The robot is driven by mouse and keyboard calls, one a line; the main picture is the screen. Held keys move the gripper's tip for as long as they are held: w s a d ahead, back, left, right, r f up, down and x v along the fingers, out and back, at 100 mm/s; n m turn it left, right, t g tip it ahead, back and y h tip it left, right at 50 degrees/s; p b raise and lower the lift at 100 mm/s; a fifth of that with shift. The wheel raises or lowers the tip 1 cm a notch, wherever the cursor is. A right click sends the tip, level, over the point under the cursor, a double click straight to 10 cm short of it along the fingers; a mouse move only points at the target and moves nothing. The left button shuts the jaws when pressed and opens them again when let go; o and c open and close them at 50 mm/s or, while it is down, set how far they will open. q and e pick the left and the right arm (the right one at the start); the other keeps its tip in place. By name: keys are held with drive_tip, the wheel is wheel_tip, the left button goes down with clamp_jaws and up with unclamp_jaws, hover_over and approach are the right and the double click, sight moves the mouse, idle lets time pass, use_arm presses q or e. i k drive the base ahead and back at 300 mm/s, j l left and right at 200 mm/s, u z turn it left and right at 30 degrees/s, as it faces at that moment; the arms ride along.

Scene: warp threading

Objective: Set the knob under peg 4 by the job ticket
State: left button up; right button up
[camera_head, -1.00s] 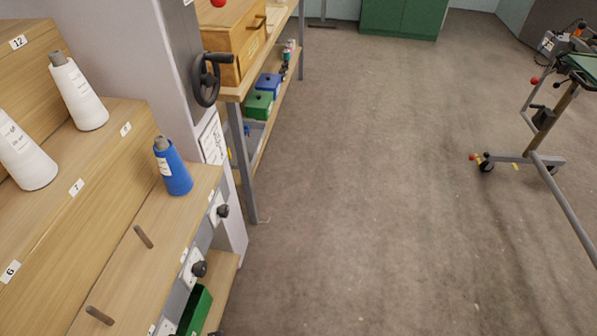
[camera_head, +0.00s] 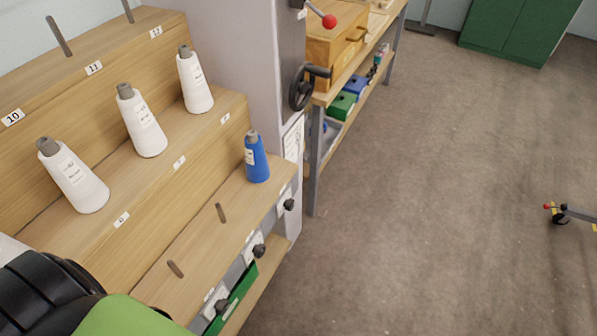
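The lowest step of the wooden cone rack holds a blue cone (camera_head: 257,160) on its far peg. Two bare pegs stand nearer, the middle peg (camera_head: 221,212) and the near peg (camera_head: 175,268). On the rack's front face below are three black knobs on pale plates: the far knob (camera_head: 289,204), the middle knob (camera_head: 258,250) and the near knob (camera_head: 222,306). The front-row peg numbers and the knob settings are too small to read. A printed sheet (camera_head: 293,140) hangs on the grey machine side; its text is unreadable. Neither gripper shows.
White cones (camera_head: 143,122) stand on the middle step. A green bin (camera_head: 238,293) sits below the knobs. A handwheel (camera_head: 302,88) juts from the grey cabinet beside a workbench. My black and green arm part fills the bottom left corner. The floor (camera_head: 420,220) at right is open.

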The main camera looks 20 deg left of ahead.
sight(289, 204)
drive_tip(key=i+l+u, duration=0.15)
drive_tip(key=u, duration=0.3)
drive_tip(key=l+u, duration=0.45)
drive_tip(key=i+l+u, duration=0.1)
drive_tip(key=l+u, duration=0.2)
drive_tip(key=u, duration=0.15)
drive_tip(key=l+u, duration=0.45)
drive_tip(key=j, duration=0.1)
